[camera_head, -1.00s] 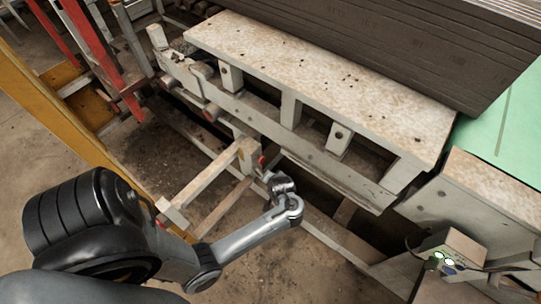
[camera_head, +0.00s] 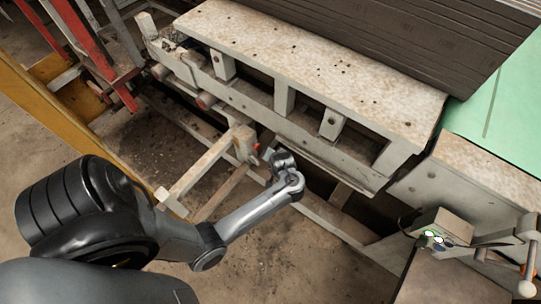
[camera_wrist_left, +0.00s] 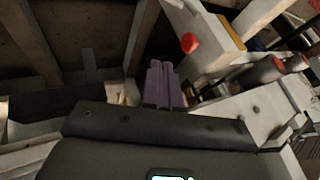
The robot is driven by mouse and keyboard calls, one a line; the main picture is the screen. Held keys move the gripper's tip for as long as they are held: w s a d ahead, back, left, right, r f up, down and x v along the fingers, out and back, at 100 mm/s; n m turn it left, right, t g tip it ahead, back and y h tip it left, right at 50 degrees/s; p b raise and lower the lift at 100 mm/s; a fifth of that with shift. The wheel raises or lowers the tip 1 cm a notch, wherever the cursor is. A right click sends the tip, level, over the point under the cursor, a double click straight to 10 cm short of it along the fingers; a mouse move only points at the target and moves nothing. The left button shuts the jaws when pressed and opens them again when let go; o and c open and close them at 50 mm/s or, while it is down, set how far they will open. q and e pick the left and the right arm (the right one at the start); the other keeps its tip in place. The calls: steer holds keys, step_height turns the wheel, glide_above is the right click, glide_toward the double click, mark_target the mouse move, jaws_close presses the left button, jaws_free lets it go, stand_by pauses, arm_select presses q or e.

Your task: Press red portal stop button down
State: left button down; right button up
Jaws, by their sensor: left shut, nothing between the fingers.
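The red stop button (camera_head: 256,149) shows as a small red spot on a pale post beside the machine frame in the head view. In the left wrist view the red button (camera_wrist_left: 189,43) sits on the side of the whitish post, above and right of the fingertips. My left gripper (camera_wrist_left: 160,66) is shut and empty, its purplish fingers together and visibly apart from the button in the picture. In the head view my left gripper (camera_head: 272,154) is just right of the button, largely hidden behind its wrist. My right gripper is not in view.
A long pale machine bench (camera_head: 320,70) with a post-lined side runs across the back. A pale wooden bar (camera_head: 200,163) juts out from the button post. A small control box (camera_head: 440,235) stands at lower right. Bare floor (camera_head: 300,265) lies in front.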

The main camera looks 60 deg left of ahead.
mark_target(257, 146)
arm_select(q)
steer(key=a+f+b, duration=0.5)
steer(key=a+f, duration=0.1)
steer(key=a, duration=0.2)
steer(key=shift+a+f, duration=0.25)
steer(key=shift+f, duration=0.05)
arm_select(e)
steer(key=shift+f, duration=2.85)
